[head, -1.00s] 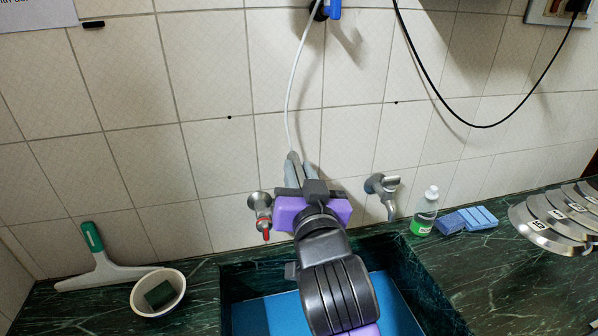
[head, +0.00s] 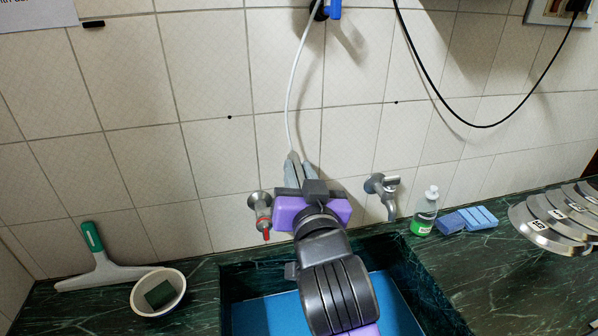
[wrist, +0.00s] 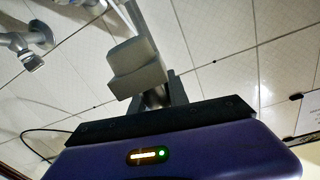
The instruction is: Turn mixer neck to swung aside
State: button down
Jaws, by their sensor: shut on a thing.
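My gripper (head: 296,160) reaches up to the tiled wall above the sink, between two wall fittings, and is closed. In the head view its purple body hides most of what lies in the jaws, so the mixer neck does not show clearly. In the wrist view a grey finger of my gripper (wrist: 135,35) fills the upper middle, beside a pale piece at the top edge; I cannot tell its full shape. A thin white hose (head: 289,100) runs down the wall to the fingertips.
A red-handled valve (head: 261,205) is close left of my gripper and a wall tap (head: 383,187) is to its right. Below is the sink (head: 395,290).

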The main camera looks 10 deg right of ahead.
dwell(0.6)
jog(key=w+a+m+g+h+b, duration=0.4)
jog(key=a+m+g+h+b, duration=0.3)
jog(key=m+h+b, duration=0.3)
jog(key=shift+g+h+b, duration=0.5)
jog(key=shift+h+b, duration=1.4)
jog(key=shift+b, duration=0.35)
jog(key=c, duration=1.3)
grip_release()
jog(key=shift+w, duration=0.1)
jog(key=v, duration=0.7)
jog(key=shift+s+a, duration=0.25)
jog(key=shift+a, duration=0.1)
